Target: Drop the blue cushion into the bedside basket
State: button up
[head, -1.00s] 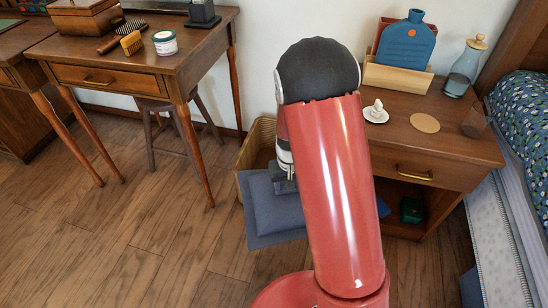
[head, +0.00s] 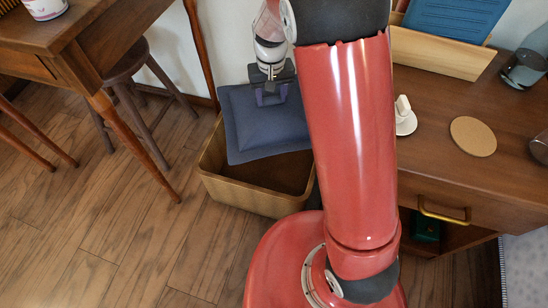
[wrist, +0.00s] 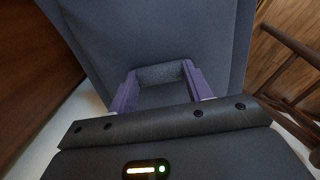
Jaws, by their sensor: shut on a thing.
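The blue cushion (head: 264,124) is held by my gripper (head: 270,97) near its upper edge. In the head view it hangs tilted over the back part of the bedside basket (head: 232,193), a woven tan box on the floor. The front of the basket's dark inside shows below the cushion; its back rim is hidden behind the cushion. I cannot tell how high the cushion is above the rim. In the wrist view the cushion (wrist: 160,35) fills the middle, and the purple fingers of my gripper (wrist: 158,78) are shut on a pinched fold of it.
The bedside table (head: 440,170) stands right of the basket, with a coaster (head: 473,137), a small white figure on a saucer and a wooden holder on top. A wooden stool (head: 128,80) and a desk (head: 60,45) are at left. The floor front left is clear.

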jog(key=shift+a+f+b, duration=0.1)
jog(key=shift+f+b, duration=2.05)
jog(key=shift+f, duration=0.75)
jog(key=o, duration=1.4)
jog(key=shift+s, duration=0.1)
notch_tip(320, 180, up, 8)
jog(key=shift+f+p, duration=0.1)
jog(key=shift+p, duration=0.8)
